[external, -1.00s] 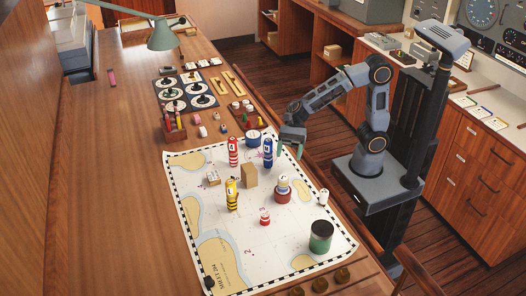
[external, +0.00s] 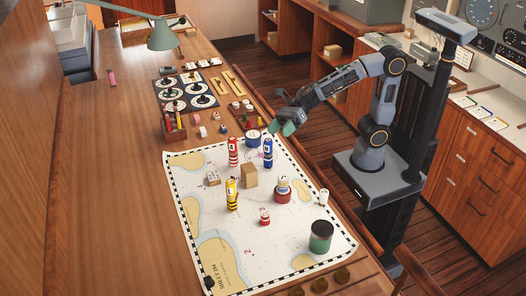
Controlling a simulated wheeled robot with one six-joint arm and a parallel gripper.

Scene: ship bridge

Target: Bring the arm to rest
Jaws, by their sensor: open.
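My gripper (external: 281,128) is open and empty. It hangs in the air near the right edge of the wooden table, by the upper right corner of the chart (external: 245,245). In the picture it is just right of the blue-topped round tin (external: 253,137) and above the blue striped pillar (external: 268,153). My arm reaches left from its column with the elbow raised. Nothing is seen between the fingers.
On the chart stand a red striped pillar (external: 233,152), a yellow and black one (external: 232,194), a tan block (external: 250,176), a red and white stack (external: 283,190) and a green cup (external: 321,237). A green lamp (external: 163,36) overhangs the table. Floor shows between table and cabinets.

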